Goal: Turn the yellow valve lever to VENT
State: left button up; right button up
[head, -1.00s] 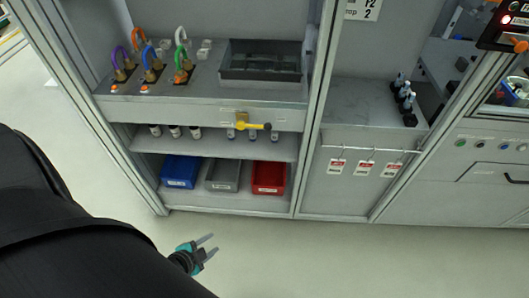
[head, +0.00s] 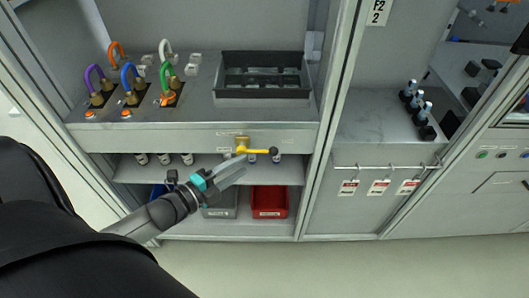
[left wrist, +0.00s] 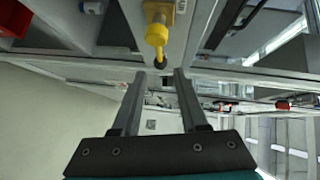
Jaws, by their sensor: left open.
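The yellow valve lever (head: 258,148) sits on the front panel below the grey bench top. It points right, roughly level, and ends in a dark knob. In the left wrist view the lever (left wrist: 156,36) shows at the top, with its dark knob ahead of the gap between the fingers. My left gripper (head: 237,172) is open and empty, just below and left of the lever, apart from it. Its two fingers also show in the left wrist view (left wrist: 158,82). The small labels by the valve are too small to read. My right gripper is not in view.
Coloured hoses (head: 128,76) and a dark tray (head: 262,80) are on the bench top. A red bin (head: 269,202) and a grey bin (head: 220,206) stand on the lower shelf. Red-and-white tags (head: 378,187) hang from a rail at the right. An upright frame post (head: 326,130) stands right of the lever.

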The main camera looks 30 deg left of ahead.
aim_at(265, 152)
pick_arm(q)
jog(key=b+x, duration=0.1)
jog(key=x, duration=0.6)
jog(key=shift+w+f+b, duration=0.15)
jog(key=shift+w+b, duration=0.2)
jog(key=shift+w+d+f, duration=0.1)
jog(key=shift+w+d, duration=0.1)
jog(key=shift+w, duration=0.7)
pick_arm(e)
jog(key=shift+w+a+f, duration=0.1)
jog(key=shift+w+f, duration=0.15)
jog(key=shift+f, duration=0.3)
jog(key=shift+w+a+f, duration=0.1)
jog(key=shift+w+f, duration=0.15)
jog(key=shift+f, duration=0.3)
pick_arm(q)
jog(key=c, duration=0.4)
grip_shut()
jog(key=shift+d, duration=0.1)
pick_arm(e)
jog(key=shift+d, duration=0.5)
pick_arm(q)
jog(key=shift+d, duration=0.1)
